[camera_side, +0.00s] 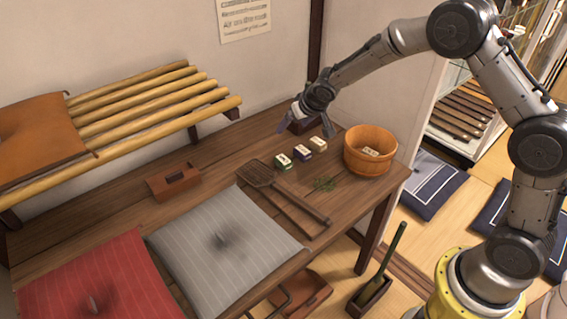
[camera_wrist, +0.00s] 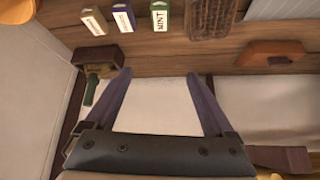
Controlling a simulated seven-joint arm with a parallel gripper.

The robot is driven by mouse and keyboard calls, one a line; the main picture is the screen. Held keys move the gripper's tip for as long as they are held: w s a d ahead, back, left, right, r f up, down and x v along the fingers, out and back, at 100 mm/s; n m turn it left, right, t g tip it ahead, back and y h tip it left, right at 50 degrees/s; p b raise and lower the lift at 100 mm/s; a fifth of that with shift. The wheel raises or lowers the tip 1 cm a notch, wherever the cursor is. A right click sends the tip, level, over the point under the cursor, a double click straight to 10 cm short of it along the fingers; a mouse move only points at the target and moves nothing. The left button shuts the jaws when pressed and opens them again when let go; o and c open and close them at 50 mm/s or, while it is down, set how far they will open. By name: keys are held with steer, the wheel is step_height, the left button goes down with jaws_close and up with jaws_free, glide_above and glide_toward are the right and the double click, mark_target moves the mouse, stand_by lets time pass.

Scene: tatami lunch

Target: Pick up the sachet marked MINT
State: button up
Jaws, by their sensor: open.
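The MINT sachet (camera_wrist: 160,19) is green with a white label and stands at the top of the wrist view, its lettering readable. In the side view the green sachet (camera_side: 282,161) is the leftmost of three in a row on the wooden table. A purple sachet (camera_wrist: 123,18) and a yellowish sachet (camera_wrist: 94,21) stand beside it. My gripper (camera_wrist: 160,73) is open and empty, its two fingers spread apart. In the side view my gripper (camera_side: 298,109) is above the back of the table, behind the row and apart from it.
A dark box (camera_wrist: 112,56) with something green in it stands near my left finger. A wooden tub (camera_side: 356,160) holding a pale-labelled item is right of the sachets. A woven paddle (camera_side: 259,172) lies left and in front of them. A handled wooden box (camera_side: 174,183) stands farther left.

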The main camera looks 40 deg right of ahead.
steer(key=g, duration=0.1)
glide_toward(284, 160)
steer(key=x, duration=0.3)
steer(key=shift+d, duration=0.15)
steer(key=shift+x, duration=3.15)
jaws_close()
